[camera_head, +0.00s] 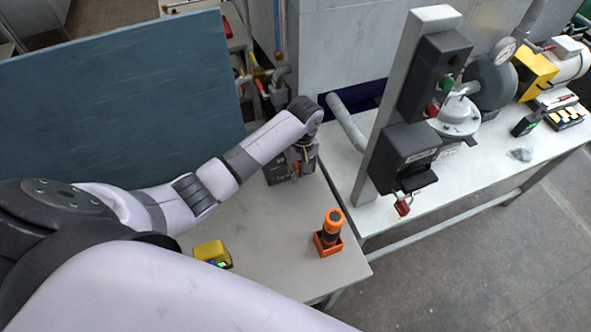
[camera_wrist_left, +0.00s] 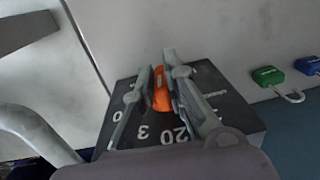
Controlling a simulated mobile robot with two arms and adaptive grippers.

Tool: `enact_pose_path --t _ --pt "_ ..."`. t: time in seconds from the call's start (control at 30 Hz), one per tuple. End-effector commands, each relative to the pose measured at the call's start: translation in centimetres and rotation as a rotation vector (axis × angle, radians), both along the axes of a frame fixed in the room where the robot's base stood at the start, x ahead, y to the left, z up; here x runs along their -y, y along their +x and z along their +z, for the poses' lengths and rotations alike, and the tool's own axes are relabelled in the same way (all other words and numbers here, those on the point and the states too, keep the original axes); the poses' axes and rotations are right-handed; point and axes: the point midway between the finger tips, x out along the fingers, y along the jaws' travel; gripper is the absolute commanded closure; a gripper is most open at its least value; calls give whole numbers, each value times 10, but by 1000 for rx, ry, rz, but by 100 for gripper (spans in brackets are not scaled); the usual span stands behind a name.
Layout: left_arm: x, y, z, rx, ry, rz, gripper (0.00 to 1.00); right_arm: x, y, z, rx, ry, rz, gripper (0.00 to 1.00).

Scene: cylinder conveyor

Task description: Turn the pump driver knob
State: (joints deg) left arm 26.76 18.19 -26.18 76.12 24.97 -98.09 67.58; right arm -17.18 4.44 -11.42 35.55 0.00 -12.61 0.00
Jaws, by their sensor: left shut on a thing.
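The pump driver is a dark box (camera_head: 278,175) on the white table, partly hidden behind my left gripper (camera_head: 301,160) in the head view. In the wrist view its dark top face (camera_wrist_left: 236,112) shows white numbers, among them 3 and 20, around an orange knob (camera_wrist_left: 161,92). My left gripper (camera_wrist_left: 160,80) has one finger on each side of the knob and is shut on it. The knob looks nearly in line with the fingers. My right gripper is not in view.
An orange holder with a black and orange tool (camera_head: 331,232) and a yellow device (camera_head: 211,252) stand nearer on the table. A green padlock (camera_wrist_left: 268,75) and a blue padlock (camera_wrist_left: 308,65) lie right of the box. A grey post (camera_head: 388,120) with dark boxes rises to the right.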

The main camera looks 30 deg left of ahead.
Motion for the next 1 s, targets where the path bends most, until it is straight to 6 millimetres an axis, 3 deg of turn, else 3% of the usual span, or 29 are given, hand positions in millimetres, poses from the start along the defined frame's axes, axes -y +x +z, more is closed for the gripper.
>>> enact_pose_path --t 0.5,1.0 --pt "6 7 -6 -334 296 -2 100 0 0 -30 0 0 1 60" --pt "7 7 -6 -458 405 -2 100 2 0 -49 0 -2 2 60"
